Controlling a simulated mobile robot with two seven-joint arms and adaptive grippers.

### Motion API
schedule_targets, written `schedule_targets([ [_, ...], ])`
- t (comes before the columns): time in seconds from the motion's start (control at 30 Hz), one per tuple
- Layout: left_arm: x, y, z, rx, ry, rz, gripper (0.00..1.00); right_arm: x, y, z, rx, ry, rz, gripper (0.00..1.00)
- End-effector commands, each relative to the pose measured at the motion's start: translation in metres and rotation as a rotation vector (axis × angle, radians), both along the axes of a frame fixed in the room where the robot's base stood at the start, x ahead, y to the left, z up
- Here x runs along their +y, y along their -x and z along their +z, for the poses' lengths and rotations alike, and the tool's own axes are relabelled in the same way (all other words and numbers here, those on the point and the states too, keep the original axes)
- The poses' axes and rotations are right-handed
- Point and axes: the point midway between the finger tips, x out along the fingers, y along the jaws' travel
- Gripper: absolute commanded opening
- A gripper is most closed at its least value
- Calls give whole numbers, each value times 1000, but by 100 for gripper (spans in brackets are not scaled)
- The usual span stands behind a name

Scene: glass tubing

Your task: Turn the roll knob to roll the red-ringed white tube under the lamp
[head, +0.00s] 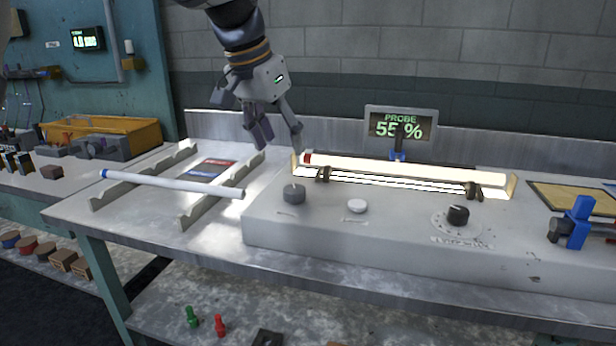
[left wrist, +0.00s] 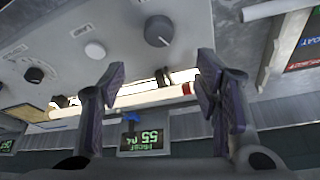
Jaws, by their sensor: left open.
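The white tube (head: 400,168) with a red ring at its left end lies across two dark brown supports over a bright lamp strip (head: 400,183). The tube also shows in the left wrist view (left wrist: 150,97). A grey knob (head: 293,193) with a pointer line stands on the bench unit, in front of the tube's red end; it also shows in the left wrist view (left wrist: 158,30). I cannot read its label. My left gripper (head: 279,142) is open and empty, above and behind the grey knob, apart from it and the tube. My right gripper is not in view.
A white button (head: 357,205) and black dial (head: 458,214) sit right of the grey knob. A display (head: 402,125) reads PROBE 55 %. A blue-ringed white tube (head: 175,183) lies on a rack at left. A blue clamp (head: 575,222) stands at right.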

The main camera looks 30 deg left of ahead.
Motion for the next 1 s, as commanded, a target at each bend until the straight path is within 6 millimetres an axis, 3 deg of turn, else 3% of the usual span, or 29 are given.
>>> schedule_targets([
  [0.4,-4,-35,-90,4,1,1,57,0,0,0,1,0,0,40],
  [0.6,-5,-42,-106,0,2,1,57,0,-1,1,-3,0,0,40],
  [0.83,-5,-42,-107,0,2,1,57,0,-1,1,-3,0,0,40],
  [1.0,-5,-42,-107,1,2,1,18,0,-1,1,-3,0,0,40],
])
